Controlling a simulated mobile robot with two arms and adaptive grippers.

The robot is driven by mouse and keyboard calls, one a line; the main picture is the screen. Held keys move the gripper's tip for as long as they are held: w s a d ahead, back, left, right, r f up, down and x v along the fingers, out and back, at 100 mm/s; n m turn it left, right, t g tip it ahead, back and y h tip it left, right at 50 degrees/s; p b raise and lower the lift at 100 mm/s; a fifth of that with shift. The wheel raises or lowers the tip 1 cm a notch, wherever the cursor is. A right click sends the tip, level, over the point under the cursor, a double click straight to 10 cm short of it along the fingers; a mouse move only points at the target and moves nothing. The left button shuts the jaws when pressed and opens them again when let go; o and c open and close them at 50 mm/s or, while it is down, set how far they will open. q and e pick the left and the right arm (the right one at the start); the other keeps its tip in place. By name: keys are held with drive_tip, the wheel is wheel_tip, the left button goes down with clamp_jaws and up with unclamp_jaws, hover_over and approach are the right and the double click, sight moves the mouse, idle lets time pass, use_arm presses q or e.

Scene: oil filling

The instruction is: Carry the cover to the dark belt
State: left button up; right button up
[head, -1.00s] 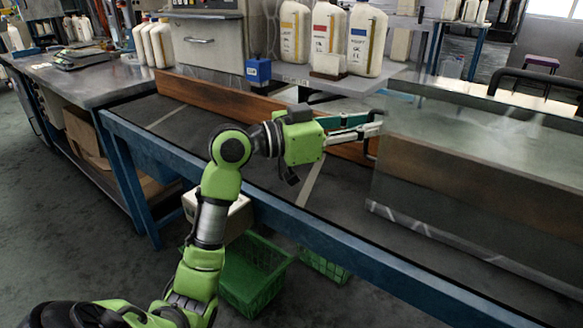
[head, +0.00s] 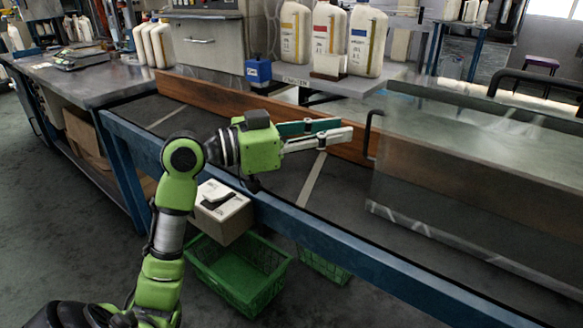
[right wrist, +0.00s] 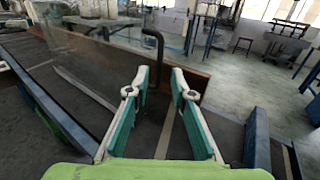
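The cover (head: 470,190), a large see-through grey box, stands at the right in the head view. Its lower edge appears to rest on the dark belt (head: 335,200). A black handle (head: 369,132) is on its left end and another handle (head: 535,85) is at the far right. My left gripper (head: 345,129) is open and empty, just left of the near handle and apart from it. In the right wrist view my right gripper (right wrist: 160,75) is open and empty, with a black handle (right wrist: 153,42) just beyond its fingertips. My right gripper is hidden in the head view.
A wooden board (head: 225,101) runs along the belt's far side, and a blue rail (head: 300,226) along the near side. White jugs (head: 328,40) stand on a shelf behind. A carton (head: 222,212) and green crates (head: 240,275) are below the rail. The belt left of the cover is clear.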

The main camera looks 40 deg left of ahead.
drive_tip(key=shift+v, duration=2.65)
